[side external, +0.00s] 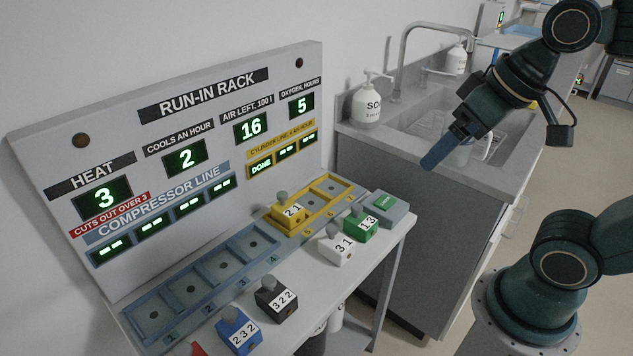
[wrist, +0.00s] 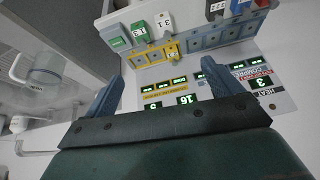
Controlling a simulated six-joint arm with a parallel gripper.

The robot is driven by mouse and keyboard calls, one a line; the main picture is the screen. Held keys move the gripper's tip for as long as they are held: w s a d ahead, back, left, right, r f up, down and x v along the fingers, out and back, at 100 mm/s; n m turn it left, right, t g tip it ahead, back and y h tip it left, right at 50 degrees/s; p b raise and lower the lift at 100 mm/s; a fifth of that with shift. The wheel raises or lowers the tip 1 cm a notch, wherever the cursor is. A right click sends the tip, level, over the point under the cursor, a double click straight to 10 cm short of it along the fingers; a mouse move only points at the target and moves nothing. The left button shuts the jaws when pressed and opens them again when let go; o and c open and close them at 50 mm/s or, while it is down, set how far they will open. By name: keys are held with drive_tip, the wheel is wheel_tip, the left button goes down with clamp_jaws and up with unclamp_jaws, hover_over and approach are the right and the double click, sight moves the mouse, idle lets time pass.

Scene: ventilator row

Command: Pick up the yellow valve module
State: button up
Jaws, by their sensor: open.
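The yellow valve module (side external: 290,216), with a grey knob and a "2 1" label, sits upright in the nearest slot of the yellow cylinder-line tray (side external: 347,184). In the wrist view the module (wrist: 171,49) shows small, beyond and between my fingertips. My gripper (side external: 432,160) is open and empty, high to the right of the rack, apart from the module. In the wrist view both blue fingers of my gripper (wrist: 163,72) are spread wide. In the side view the fingers overlap, hiding their gap.
A white module (side external: 338,248), green module (side external: 360,226), black module (side external: 275,301) and blue module (side external: 238,331) stand along the front shelf. The blue compressor tray (side external: 205,270) has empty slots. The display panel (side external: 210,120) rises behind. A sink counter with a soap bottle (side external: 370,103) is at right.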

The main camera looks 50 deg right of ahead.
drive_tip(key=w+f+m+g+y, duration=0.1)
drive_tip(key=w+m+g+y, duration=0.15)
drive_tip(key=w+m, duration=1.2)
drive_tip(key=w+d+f+m+g, duration=0.1)
drive_tip(key=w+f+m+g, duration=0.1)
drive_tip(key=w+f, duration=1.4)
drive_tip(key=w+g, duration=0.1)
drive_tip(key=w, duration=0.3)
drive_tip(key=shift+w+d+f+m+y, duration=0.2)
drive_tip(key=shift+w+f+m+y, duration=0.15)
drive_tip(key=shift+f, duration=0.1)
hover_over(285, 208)
drive_tip(key=d, duration=0.2)
drive_tip(key=shift+a+f, duration=0.15)
drive_tip(key=shift+f, duration=3.85)
